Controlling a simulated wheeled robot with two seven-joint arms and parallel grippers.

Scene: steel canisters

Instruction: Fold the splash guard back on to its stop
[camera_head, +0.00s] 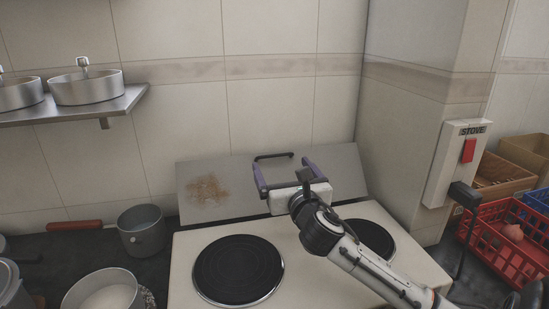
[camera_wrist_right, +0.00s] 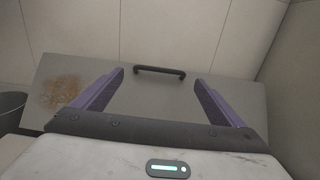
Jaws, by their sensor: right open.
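The splash guard (camera_head: 228,174) is a flat grey panel along the back edge of the white stove (camera_head: 210,298), tilted, with a brown stain on its left part. Its dark bar handle (camera_head: 273,156) is near the top edge; it also shows in the right wrist view (camera_wrist_right: 160,71). My right gripper (camera_head: 282,166) is open, its purple fingers pointing at the panel, one on each side of the handle. In the right wrist view the handle lies between and beyond the fingertips (camera_wrist_right: 160,79). I cannot make out the stop. My left gripper is not in view.
The stove top has two black hotplates (camera_head: 238,270); my right arm partly covers the right one. Steel pots (camera_head: 142,232) stand at left, below a shelf (camera_head: 75,110) with pans. A wall pillar with a stove switch box (camera_head: 452,160) and a red crate (camera_head: 490,240) are at right.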

